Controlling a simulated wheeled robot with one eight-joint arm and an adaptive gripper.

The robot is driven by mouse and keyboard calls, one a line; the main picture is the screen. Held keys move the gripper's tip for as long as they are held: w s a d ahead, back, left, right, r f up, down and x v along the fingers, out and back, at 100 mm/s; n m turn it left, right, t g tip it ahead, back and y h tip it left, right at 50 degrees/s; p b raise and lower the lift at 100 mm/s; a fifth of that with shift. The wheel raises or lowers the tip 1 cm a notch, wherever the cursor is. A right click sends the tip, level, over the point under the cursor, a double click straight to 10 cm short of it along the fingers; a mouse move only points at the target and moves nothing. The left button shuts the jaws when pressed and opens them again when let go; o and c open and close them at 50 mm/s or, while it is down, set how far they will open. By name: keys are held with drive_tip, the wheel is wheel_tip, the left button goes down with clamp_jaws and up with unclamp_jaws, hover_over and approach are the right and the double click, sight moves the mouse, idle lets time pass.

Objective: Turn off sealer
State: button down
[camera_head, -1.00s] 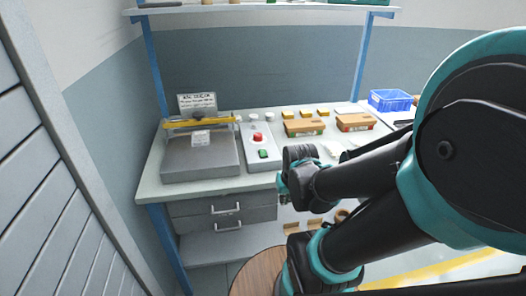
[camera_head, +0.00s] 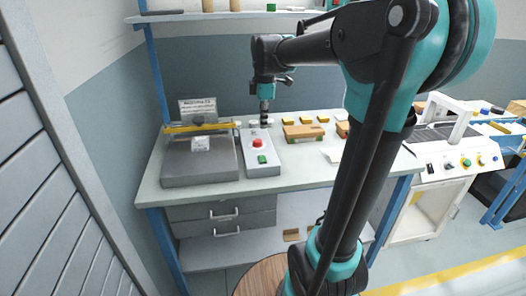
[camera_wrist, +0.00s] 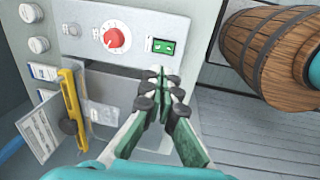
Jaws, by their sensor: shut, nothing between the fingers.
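The sealer (camera_head: 199,162) is a grey flat machine with a yellow bar, at the left of the bench. Beside it is a light grey control box (camera_head: 268,169) with a red round knob (camera_head: 258,143) and a green rocker switch (camera_head: 262,160). In the wrist view the red knob (camera_wrist: 116,39) and the green switch (camera_wrist: 163,46) are both in sight, beyond my fingertips. My gripper (camera_head: 264,120) points down over the back end of the control box. In the wrist view my gripper (camera_wrist: 160,78) is shut and empty. I cannot tell that it touches anything.
Several yellow blocks and brown boxes (camera_head: 303,132) are on the bench to the right. A shelf (camera_head: 215,15) spans above. A white machine (camera_head: 430,180) stands at the right.

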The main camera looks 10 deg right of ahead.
sight(262, 156)
drive_tip(key=shift+w+a+r+n, duration=0.1)
drive_tip(key=shift+w+r+n, duration=0.2)
drive_tip(key=shift+r, duration=0.1)
drive_tip(key=shift+f, duration=0.1)
drive_tip(key=f, duration=0.4)
drive_tip(key=w+f, duration=0.1)
drive_tip(key=f, duration=0.8)
drive_tip(key=shift+w+f, duration=0.3)
drive_tip(key=shift+f, duration=0.1)
drive_tip(key=shift+w+f, duration=0.1)
drive_tip(key=shift+f, duration=0.15)
drive_tip(key=shift+s+r, duration=0.15)
drive_tip(key=shift+s, duration=0.65)
